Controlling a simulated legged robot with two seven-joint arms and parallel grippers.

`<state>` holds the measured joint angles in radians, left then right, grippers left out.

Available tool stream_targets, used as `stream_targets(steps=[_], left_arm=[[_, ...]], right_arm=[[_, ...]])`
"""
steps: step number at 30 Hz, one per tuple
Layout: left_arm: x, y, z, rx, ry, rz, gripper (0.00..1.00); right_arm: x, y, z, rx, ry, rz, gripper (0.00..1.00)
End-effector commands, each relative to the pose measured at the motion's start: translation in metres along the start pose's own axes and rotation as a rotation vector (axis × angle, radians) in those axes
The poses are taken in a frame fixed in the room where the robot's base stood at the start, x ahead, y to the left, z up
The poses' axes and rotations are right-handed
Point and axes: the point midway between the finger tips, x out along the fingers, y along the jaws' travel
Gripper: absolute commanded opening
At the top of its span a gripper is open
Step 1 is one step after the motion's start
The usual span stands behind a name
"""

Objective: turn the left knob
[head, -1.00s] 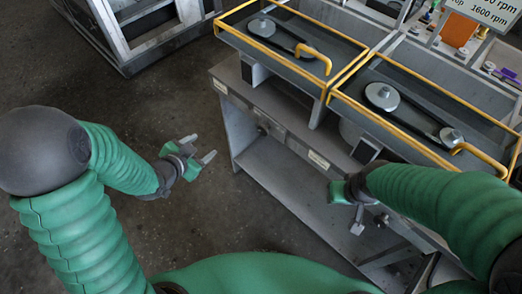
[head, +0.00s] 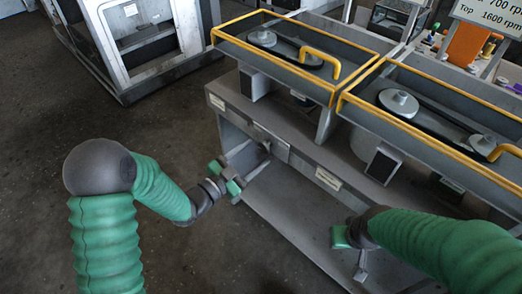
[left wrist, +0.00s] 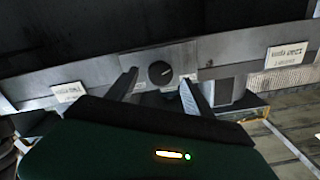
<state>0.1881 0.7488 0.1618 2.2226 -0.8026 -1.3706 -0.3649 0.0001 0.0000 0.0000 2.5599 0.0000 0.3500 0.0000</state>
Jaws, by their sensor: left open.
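The left knob is a small round dark knob (left wrist: 160,73) on a grey plate on the machine's front, centred in the left wrist view. It also shows small in the head view (head: 266,147), beside my left gripper. My left gripper (head: 253,161) is open, its fingers pointing at the machine's front. In the left wrist view the two fingers (left wrist: 160,90) stand apart, one on each side of the knob; I cannot tell whether they touch anything. My right gripper (head: 361,266) hangs in front of the lower shelf, and its opening cannot be made out.
White labels (left wrist: 287,55) flank the knob plate. A lower shelf (head: 290,225) runs below the knob. A grey cabinet (head: 140,45) stands at the back left, with open floor between.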

Motion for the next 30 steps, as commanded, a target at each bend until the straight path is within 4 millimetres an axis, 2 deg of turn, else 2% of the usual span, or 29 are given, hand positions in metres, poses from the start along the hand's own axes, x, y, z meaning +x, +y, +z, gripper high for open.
stream_targets(steps=[3,6,15,27,29,30], left_arm=[[0.021,0.001,0.001,0.001,0.000,0.001,0.60],[0.032,0.001,0.000,0.000,0.000,0.001,0.60],[0.035,0.000,0.000,-0.001,-0.001,0.000,0.60],[0.035,0.000,0.000,0.000,-0.002,0.000,0.08],[0.035,0.000,0.000,0.000,-0.002,0.000,0.00],[0.035,0.000,0.000,0.000,-0.002,0.000,0.00]], right_arm=[[0.003,0.000,0.001,0.000,0.000,0.000,0.36],[0.003,0.000,0.001,0.000,0.000,0.000,0.36],[0.003,0.000,0.001,0.000,0.000,0.000,0.36],[0.003,0.000,0.001,0.000,0.000,0.000,0.36],[0.003,0.000,0.001,0.000,0.000,0.000,0.36],[0.003,0.000,0.001,0.000,0.000,0.000,0.36]])
